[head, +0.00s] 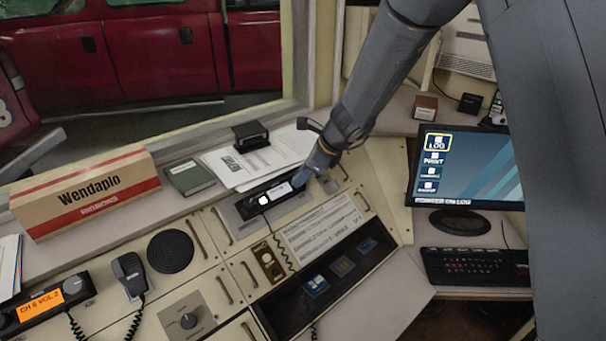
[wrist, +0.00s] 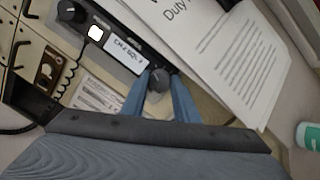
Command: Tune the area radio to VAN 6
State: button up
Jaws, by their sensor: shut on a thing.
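A black radio (head: 243,211) is set in the console below the window, with a small white display and a lit white square button. In the wrist view the radio (wrist: 109,20) has a dark knob at each end. Its display (wrist: 127,49) carries small text starting with CH; I cannot read the number surely. My gripper (head: 305,177) is at the radio's right end. In the wrist view my gripper's blue fingers (wrist: 159,76) are shut on the right knob (wrist: 158,81). A second radio (head: 43,304) at lower left has an orange display reading CH 6 VOL 2.
Papers (head: 262,158) and a black block (head: 250,136) lie behind the radio, beside a green book (head: 188,177). A Wendaplo box (head: 90,190) stands left. A hand microphone (head: 130,273), monitor (head: 470,180) and keyboard (head: 475,267) flank the console. A coiled cord hangs before the radio.

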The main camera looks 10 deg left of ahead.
jog(key=shift+s+m, duration=0.1)
jog(key=shift+m, duration=0.8)
jog(key=o, duration=0.8)
jog(key=v, duration=0.7)
jog(key=shift+s+d+r, duration=0.1)
jog(key=shift+d+r, duration=0.1)
jog(key=shift+r, duration=0.1)
